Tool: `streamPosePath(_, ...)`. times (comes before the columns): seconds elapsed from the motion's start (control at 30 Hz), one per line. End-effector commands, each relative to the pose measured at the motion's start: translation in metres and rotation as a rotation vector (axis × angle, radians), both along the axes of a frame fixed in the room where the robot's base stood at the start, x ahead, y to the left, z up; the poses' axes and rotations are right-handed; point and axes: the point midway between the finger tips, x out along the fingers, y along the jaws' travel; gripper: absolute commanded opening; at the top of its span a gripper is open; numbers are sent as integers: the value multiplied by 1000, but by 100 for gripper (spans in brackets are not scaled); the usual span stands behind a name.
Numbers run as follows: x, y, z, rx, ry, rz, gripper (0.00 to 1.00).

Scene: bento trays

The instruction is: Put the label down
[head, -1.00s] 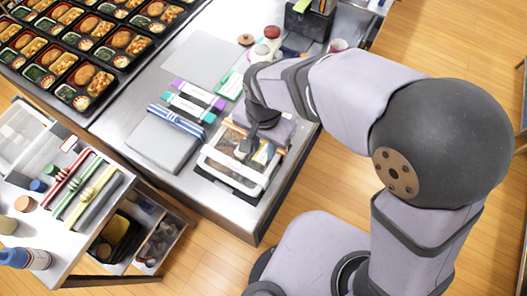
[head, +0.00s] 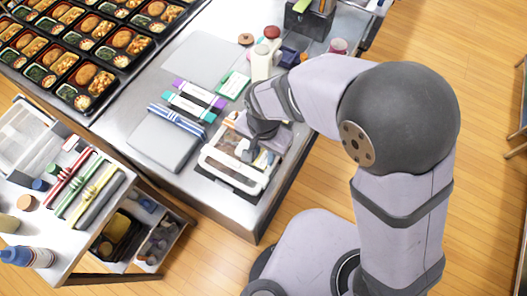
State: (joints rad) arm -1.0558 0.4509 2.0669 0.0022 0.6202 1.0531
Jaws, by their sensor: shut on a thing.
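My gripper (head: 248,154) is over the clear-lidded bento tray (head: 226,180) with a white rim, near the front corner of the steel table. Its fingers point down and are shut on the label, which is too small and too covered by the fingers to make out. I cannot tell whether the label touches the lid. The wrist hides the far right part of the tray.
A purple-ended pack (head: 199,93), a teal-ended pack (head: 190,106) and a green pack (head: 233,84) lie behind the tray. Bottles (head: 263,60) stand behind the wrist. A side cart (head: 60,235) stands at lower left.

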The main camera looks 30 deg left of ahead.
Motion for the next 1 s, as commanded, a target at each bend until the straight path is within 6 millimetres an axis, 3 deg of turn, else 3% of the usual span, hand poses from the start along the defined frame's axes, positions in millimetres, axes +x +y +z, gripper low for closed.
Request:
streamPosePath(0.13,0,0,-6,-1,0,0,6)
streamPosePath(0.17,0,0,-5,-1,0,0,31)
streamPosePath(0.23,0,-1,-5,-2,1,0,45)
streamPosePath(0.67,-2,-4,-7,-13,6,1,45)
streamPosePath(0.87,-1,-3,5,-9,4,0,45)
streamPosePath(1.0,0,-1,25,-2,1,0,45)
